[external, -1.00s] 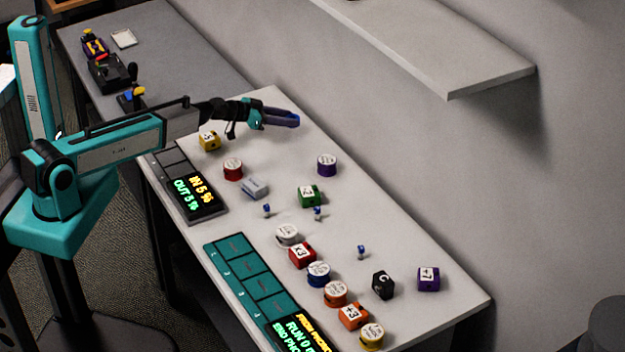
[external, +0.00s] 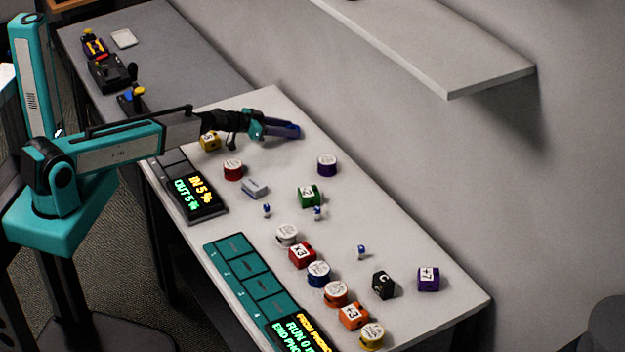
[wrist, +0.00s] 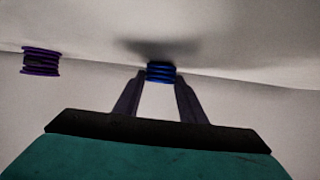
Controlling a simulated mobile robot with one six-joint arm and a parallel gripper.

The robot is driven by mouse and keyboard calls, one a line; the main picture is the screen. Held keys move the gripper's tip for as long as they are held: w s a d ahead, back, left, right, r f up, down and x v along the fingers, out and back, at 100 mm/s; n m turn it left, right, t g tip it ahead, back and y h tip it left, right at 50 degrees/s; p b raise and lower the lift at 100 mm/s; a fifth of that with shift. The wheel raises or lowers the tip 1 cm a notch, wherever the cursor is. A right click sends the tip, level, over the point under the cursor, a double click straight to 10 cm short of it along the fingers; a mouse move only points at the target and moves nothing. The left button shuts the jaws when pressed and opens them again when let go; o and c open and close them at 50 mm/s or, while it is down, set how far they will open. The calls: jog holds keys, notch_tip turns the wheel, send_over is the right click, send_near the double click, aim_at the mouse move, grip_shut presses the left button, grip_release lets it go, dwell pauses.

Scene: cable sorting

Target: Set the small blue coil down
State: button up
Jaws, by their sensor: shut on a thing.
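The small blue coil (wrist: 161,72) sits between my two fingertips in the wrist view, with its ridged side showing. My gripper (wrist: 161,84) is shut on it. In the external view my gripper (external: 286,130) reaches out low over the far part of the white table (external: 262,104), near the wall. There the coil is hard to tell from the dark blue-purple fingers. A dark shadow lies close to the coil in the wrist view. I cannot tell whether the coil touches the table.
A purple coil (wrist: 41,61) stands left in the wrist view; a purple spool (external: 327,166) stands nearest my gripper's right in the external view. A red spool (external: 233,169), yellow block (external: 210,141) and green block (external: 309,196) stand nearby. A shelf (external: 440,50) juts from the wall.

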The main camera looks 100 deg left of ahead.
jog(key=shift+f, duration=0.1)
dwell(0.3)
jog(key=o, duration=1.1)
jog(key=shift+s+d, duration=0.1)
jog(key=shift+b+v, duration=1.1)
jog(key=shift+v, duration=1.6)
jog(key=shift+r+b+v, duration=0.2)
jog(key=shift+b+v, duration=0.85)
jog(key=shift+v, duration=2.2)
